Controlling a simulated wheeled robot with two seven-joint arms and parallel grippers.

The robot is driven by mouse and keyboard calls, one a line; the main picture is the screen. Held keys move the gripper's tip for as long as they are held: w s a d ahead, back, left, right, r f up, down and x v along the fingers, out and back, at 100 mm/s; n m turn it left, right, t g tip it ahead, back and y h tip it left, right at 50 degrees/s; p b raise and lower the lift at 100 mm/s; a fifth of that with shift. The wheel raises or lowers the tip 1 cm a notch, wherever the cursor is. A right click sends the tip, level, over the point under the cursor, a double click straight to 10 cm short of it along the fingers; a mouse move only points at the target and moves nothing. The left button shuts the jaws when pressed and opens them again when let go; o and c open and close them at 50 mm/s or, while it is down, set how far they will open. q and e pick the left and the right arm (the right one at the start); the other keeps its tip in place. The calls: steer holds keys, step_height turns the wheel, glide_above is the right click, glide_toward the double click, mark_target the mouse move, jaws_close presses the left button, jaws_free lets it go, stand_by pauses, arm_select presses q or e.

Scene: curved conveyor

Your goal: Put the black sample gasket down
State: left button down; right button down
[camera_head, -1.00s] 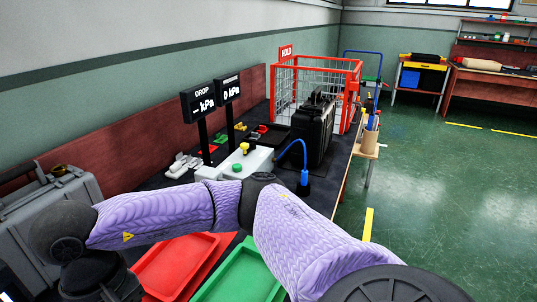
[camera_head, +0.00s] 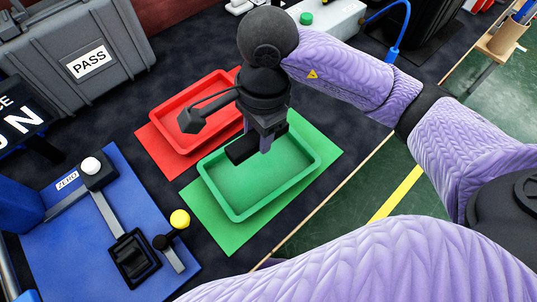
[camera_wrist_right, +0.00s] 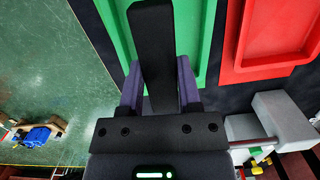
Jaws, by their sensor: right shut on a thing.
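My right gripper (camera_head: 266,140) is shut on the black sample gasket (camera_head: 242,149), a dark flat bar that sticks out to the left of the fingers. Both are over the green tray (camera_head: 237,216), towards its far side; I cannot tell for sure if the gasket touches the tray floor. In the right wrist view the gasket (camera_wrist_right: 153,50) runs lengthwise between the two purple-sided fingers of the gripper (camera_wrist_right: 160,85), in front of the green tray (camera_wrist_right: 112,32). The fingers hide part of it. My left gripper is not in view.
A red tray (camera_head: 157,121) lies directly left of the green one. A blue test fixture (camera_head: 75,240) with a yellow ball knob (camera_head: 180,218) stands at lower left. A grey PASS case (camera_head: 125,35) is at upper left. The table edge (camera_head: 350,180) runs along the right.

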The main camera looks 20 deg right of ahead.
mark_target(258, 169)
step_height(258, 169, down, 10)
steer(key=b, duration=0.4)
steer(key=shift+f, duration=0.1)
steer(key=shift+r, duration=0.2)
steer(key=shift+f, duration=0.1)
steer(key=shift+c, duration=2.4)
jaws_free()
steer(key=shift+o, duration=1)
